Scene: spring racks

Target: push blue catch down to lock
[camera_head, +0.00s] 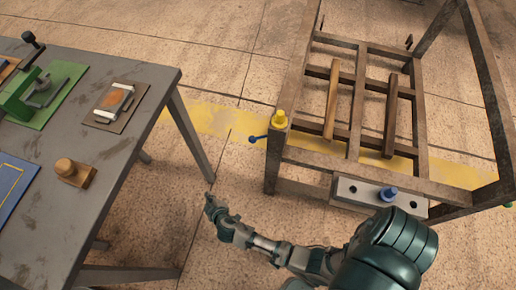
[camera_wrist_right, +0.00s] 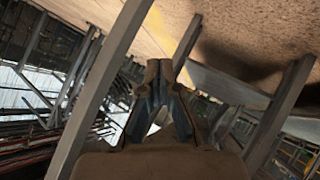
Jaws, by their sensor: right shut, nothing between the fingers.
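A blue knob (camera_head: 388,193) sits on a light grey plate (camera_head: 352,190) at the near side of the brown metal rack (camera_head: 290,155). A small dark blue ball-ended lever (camera_head: 256,138) sticks out left from the rack's near left corner post, below a yellow knob (camera_head: 280,118). Which of these is the catch, I cannot tell. My right gripper (camera_head: 211,205) is shut and empty, out over the floor between table and rack, apart from both blue parts. Its closed fingers show in the right wrist view (camera_wrist_right: 158,80). My left gripper is out of view.
A grey table (camera_head: 120,165) stands at the left, with a green clamp device (camera_head: 35,92), a wooden block (camera_head: 75,172) and a small board (camera_head: 115,105) on it. Two wooden bars (camera_head: 331,100) lie across the rack. The floor between table and rack is open.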

